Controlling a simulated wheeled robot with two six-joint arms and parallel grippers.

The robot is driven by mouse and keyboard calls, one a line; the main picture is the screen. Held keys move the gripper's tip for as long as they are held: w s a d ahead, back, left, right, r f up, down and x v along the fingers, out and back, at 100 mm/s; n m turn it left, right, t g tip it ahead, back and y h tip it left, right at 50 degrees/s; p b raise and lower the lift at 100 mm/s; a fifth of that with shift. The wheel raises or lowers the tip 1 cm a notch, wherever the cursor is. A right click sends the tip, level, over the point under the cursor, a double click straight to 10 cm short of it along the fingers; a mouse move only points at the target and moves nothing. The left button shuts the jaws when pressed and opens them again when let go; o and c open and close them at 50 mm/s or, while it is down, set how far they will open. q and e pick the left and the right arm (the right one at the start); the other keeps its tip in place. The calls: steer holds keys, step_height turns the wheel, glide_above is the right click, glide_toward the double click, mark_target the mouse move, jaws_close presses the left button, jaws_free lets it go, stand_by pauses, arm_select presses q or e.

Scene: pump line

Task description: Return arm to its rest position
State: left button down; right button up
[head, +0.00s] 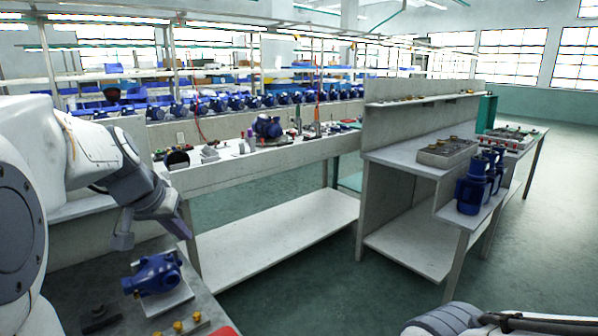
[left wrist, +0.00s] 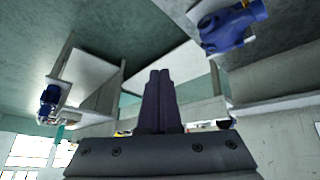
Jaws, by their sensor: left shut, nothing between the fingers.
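My left arm comes in from the left of the head view, bent, with its gripper (head: 180,228) pointing down and to the right above the near bench. The gripper is shut and empty; in the left wrist view its two dark fingers (left wrist: 160,78) lie side by side with nothing between them. A blue pump (head: 153,274) lies on a white plate on the near bench, below the gripper and apart from it. The same pump shows at the upper right of the left wrist view (left wrist: 228,30). My right gripper is out of sight.
The near bench (head: 72,292) also holds a dark block (head: 100,318) and brass-coloured fittings (head: 178,327). A long workbench (head: 270,160) stands behind. A grey bench (head: 400,165) on the right carries upright blue pumps (head: 473,188). Open green floor (head: 300,283) lies between.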

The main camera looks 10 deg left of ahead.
arm_select(q)
steer(key=s+d+f+m+g+h, duration=0.1)
steer(key=s+d+f+m+g, duration=0.2)
steer(key=d, duration=0.7)
steer(key=s+d+f+m+h, duration=0.15)
steer(key=d+f, duration=0.25)
steer(key=d, duration=0.7)
steer(key=s+d+f+m+g+y, duration=0.1)
steer(key=s+d+f+m+g, duration=0.15)
steer(key=s+d+f, duration=0.4)
steer(key=s+d+f+m+g, duration=0.1)
steer(key=s+d+m, duration=0.2)
steer(key=s, duration=0.7)
step_height(320, 180, up, 18)
steer(key=p, duration=1.7)
steer(key=shift+s+a+f+p, duration=0.15)
steer(key=shift+s+a+p, duration=0.1)
steer(key=shift+p, duration=0.1)
